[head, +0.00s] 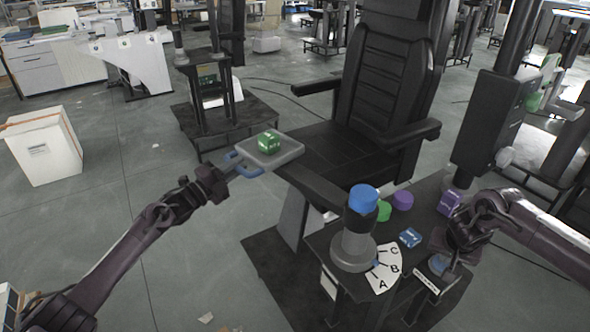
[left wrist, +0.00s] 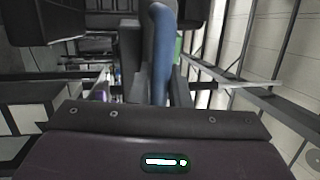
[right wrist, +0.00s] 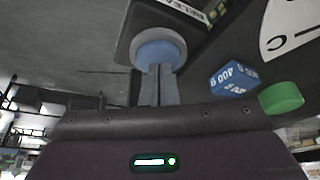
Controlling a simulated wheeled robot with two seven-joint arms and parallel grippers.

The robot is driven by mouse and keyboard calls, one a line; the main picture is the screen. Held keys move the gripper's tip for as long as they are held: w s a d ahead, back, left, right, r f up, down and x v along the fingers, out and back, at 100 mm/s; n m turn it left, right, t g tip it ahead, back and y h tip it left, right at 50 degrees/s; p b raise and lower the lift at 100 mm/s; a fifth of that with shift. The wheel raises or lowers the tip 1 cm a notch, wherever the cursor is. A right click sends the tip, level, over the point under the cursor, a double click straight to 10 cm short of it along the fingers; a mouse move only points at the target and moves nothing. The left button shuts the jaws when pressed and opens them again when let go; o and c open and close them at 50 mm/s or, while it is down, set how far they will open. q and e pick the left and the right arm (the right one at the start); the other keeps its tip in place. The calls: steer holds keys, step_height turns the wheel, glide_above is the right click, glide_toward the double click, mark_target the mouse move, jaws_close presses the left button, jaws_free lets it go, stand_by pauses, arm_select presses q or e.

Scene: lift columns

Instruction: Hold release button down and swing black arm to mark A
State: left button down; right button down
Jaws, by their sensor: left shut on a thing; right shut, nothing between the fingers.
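The release button (right wrist: 158,52) is a blue disc in a grey ring on a dark box with a white label, and it also shows in the head view (head: 437,264). My right gripper (head: 446,262) is shut and empty, its tips at the button; whether it is pressed I cannot tell. A grey post (head: 352,250) with a black upper part (head: 360,222) and blue top (head: 363,198) stands beside a white dial (head: 384,270) marked A, B, C. I cannot make out a separate swinging black arm. My left gripper (head: 236,171) is shut on the blue handle (head: 248,172) of a grey tray.
A green cube (head: 268,141) sits on the grey tray (head: 290,150). A black chair (head: 385,90) is behind. A white box (head: 42,145) stands left.

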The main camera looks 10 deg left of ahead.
mark_target(247, 160)
arm_select(q)
steer(key=shift+w+d+f+g+h, duration=0.45)
steer(key=shift+w+d, duration=0.1)
steer(key=shift+w, duration=0.2)
steer(key=shift+w+d+r+m+g+h, duration=0.1)
steer(key=shift+w+m+g+h, duration=0.1)
steer(key=shift+w+m, duration=0.15)
steer(key=shift+w+d+r+m+g+h, duration=0.1)
steer(key=shift+w+m+g, duration=0.05)
steer(key=shift+w+m, duration=0.15)
steer(key=c, duration=1.5)
jaws_free()
steer(key=shift+a, duration=0.1)
steer(key=shift+o, duration=0.3)
steer(key=shift+w+r, duration=0.1)
steer(key=shift+r, duration=0.05)
steer(key=shift+a, duration=0.1)
